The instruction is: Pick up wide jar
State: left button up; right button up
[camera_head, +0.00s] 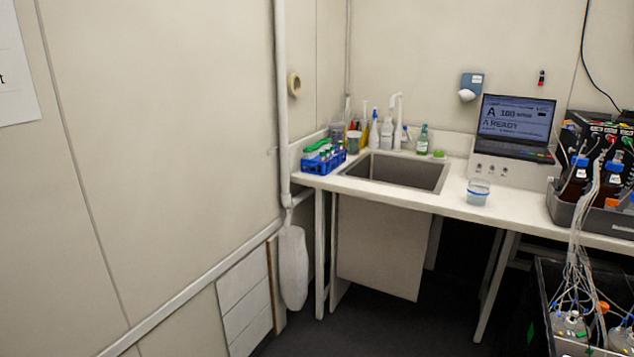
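Neither of my grippers shows in the head view, and nothing touches the jar.
The counter (450,207) holds a sink (396,172), a blue tube rack (323,160), several bottles, a laptop (515,124) on a white box and a grey tray (566,212) of brown bottles. A black crate (540,300) with tubed vessels stands below, right. Counter around the jar is clear.

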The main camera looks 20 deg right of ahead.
aim_at(478, 189)
jog(key=i+z, duration=0.35)
jog(key=i, duration=0.2)
jog(key=i+j+z, duration=0.1)
jog(key=i+z, duration=0.3)
jog(key=i+j+z, duration=0.35)
jog(key=i, duration=0.3)
